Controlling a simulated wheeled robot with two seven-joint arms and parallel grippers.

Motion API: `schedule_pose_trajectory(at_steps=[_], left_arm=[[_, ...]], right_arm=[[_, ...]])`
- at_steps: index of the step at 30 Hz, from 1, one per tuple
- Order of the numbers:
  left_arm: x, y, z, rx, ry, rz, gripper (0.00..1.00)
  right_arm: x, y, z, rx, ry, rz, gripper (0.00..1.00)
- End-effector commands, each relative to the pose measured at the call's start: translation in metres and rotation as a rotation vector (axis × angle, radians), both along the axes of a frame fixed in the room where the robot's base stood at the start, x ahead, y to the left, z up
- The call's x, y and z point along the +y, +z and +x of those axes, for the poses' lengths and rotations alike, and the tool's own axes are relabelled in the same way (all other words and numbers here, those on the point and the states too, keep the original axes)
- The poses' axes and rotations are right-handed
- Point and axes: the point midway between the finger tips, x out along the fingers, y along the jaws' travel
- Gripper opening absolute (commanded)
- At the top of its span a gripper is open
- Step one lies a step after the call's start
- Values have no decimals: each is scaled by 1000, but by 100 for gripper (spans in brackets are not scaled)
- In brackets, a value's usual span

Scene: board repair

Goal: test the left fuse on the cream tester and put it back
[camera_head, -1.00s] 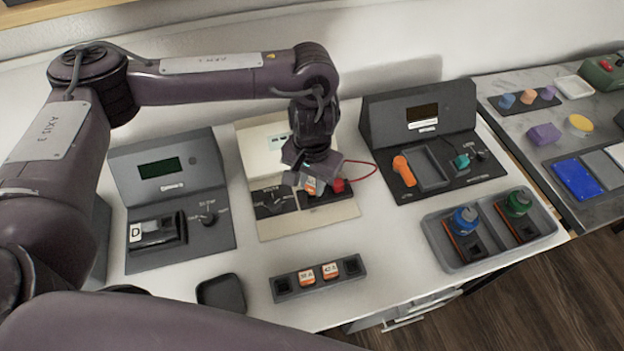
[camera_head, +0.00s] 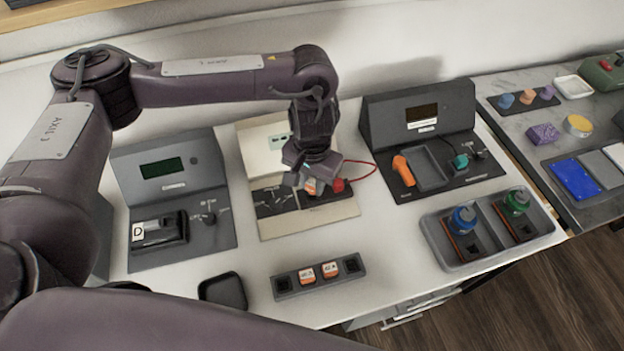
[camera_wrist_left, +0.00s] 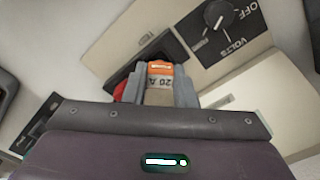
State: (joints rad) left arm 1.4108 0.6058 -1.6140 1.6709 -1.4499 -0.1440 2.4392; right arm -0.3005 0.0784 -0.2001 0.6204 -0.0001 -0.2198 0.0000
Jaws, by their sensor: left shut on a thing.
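The cream tester (camera_head: 268,150) stands at the back middle of the white table, with a dark dial panel (camera_head: 272,200) and a dark socket plate (camera_head: 330,194). My left gripper (camera_head: 314,184) is over that plate, shut on an orange and white fuse (camera_wrist_left: 160,78) whose label reads 20 A. I cannot tell whether the fuse sits in the tester's socket. The fuse rack (camera_head: 318,276) lies at the front, with two orange and white fuses in its middle slots and empty slots at both ends. My right gripper is not in view.
A red knob (camera_head: 338,185) with a red wire is close to the gripper. A grey tester (camera_head: 172,200) stands left, a dark station (camera_head: 425,140) right. A small black tray (camera_head: 222,291) lies left of the rack. A grey tray (camera_head: 488,228) holds blue and green parts.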

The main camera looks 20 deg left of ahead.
Motion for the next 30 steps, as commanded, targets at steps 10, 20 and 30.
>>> schedule_pose_trajectory(at_steps=[10,20,30], left_arm=[[0,1,0,-1,0,0,1],[0,0,0,0,0,0,1],[0,0,0,0,0,0,1]], right_arm=[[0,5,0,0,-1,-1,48],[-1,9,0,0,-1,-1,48],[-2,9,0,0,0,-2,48]])
